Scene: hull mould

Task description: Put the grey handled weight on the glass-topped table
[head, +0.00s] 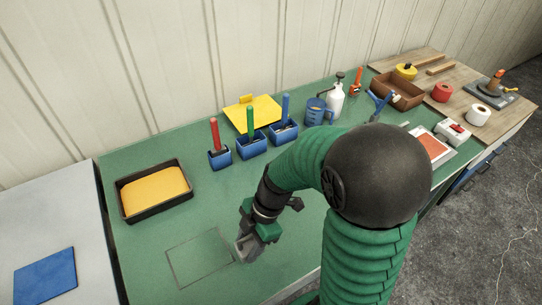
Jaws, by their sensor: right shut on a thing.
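My right gripper (256,236) is at the front middle of the green table, just right of a thin square outline. It is shut on a small grey piece (244,252), which I take to be the grey handled weight. The gripper hides much of it, and I cannot tell whether it touches the surface. A pale grey table (45,215) stands at the left with a blue square mat (45,275) on it. I cannot tell for certain which top is glass. My left gripper is not in view.
The green table (140,255) carries a black tray with yellow filling (155,188), blue boxes with coloured handles (252,142), a blue jug (316,111) and a white spray bottle (336,99). A wooden table (455,103) stands far right. The green front left is clear.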

